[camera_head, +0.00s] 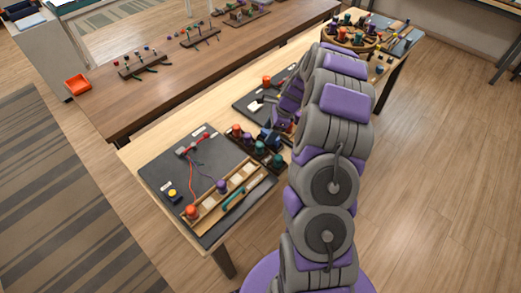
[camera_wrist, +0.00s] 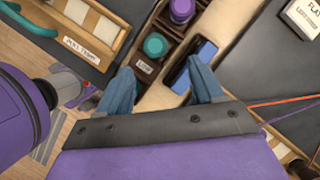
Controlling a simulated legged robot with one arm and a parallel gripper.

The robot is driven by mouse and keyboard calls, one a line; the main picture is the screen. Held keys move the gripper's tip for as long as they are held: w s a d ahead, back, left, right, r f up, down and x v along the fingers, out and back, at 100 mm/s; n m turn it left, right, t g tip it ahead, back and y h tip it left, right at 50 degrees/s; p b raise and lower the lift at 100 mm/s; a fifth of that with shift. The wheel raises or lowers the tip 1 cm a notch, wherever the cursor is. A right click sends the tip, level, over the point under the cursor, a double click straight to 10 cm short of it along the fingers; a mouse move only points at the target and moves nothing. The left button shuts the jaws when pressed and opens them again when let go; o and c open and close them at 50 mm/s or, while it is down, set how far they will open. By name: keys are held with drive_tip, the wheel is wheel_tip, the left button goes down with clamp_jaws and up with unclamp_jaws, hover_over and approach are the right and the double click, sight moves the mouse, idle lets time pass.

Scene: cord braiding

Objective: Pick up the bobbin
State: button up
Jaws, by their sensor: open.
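In the head view, several bobbins stand in a dark rack (camera_head: 268,160) on the pale table, among them a red one (camera_head: 237,130) and a teal one (camera_head: 260,148). My gripper (camera_head: 268,138) is low over this rack, partly hidden by my arm. In the wrist view, my gripper (camera_wrist: 163,82) has its two blue fingers apart, with nothing held between them. A teal bobbin (camera_wrist: 155,45) stands just beyond the gap, and a purple bobbin (camera_wrist: 182,10) is farther up. Which bobbin the task means cannot be told.
A dark mat (camera_head: 155,165) holds a wooden tray (camera_head: 240,175) with an orange bobbin (camera_head: 191,211) and a purple bobbin (camera_head: 222,186). A round wooden stand (camera_head: 348,45) of bobbins is at the far end. A blue block (camera_wrist: 207,50) lies close to the right finger.

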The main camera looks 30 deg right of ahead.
sight(261, 144)
drive_tip(key=x, duration=0.3)
drive_tip(key=shift+d, duration=0.15)
drive_tip(key=a, duration=0.1)
drive_tip(key=a+f+b, duration=0.1)
drive_tip(key=shift+a+f, duration=0.1)
drive_tip(key=shift+a, duration=0.3)
drive_tip(key=f, duration=0.1)
drive_tip(key=f+b, duration=0.1)
drive_tip(key=f, duration=0.1)
drive_tip(key=shift+w+a+f+b, duration=0.1)
drive_tip(key=shift+w+f+b, duration=0.15)
drive_tip(key=shift+w+b, duration=0.1)
drive_tip(key=shift+d+f, duration=0.25)
drive_tip(key=shift+d, duration=0.1)
drive_tip(key=shift+a, duration=0.45)
drive_tip(key=c, duration=0.4)
drive_tip(key=shift+r, duration=0.1)
drive_tip(key=c, duration=0.3)
drive_tip(key=shift+d, duration=0.25)
drive_tip(key=c, duration=0.4)
drive_tip(key=shift+c, duration=0.2)
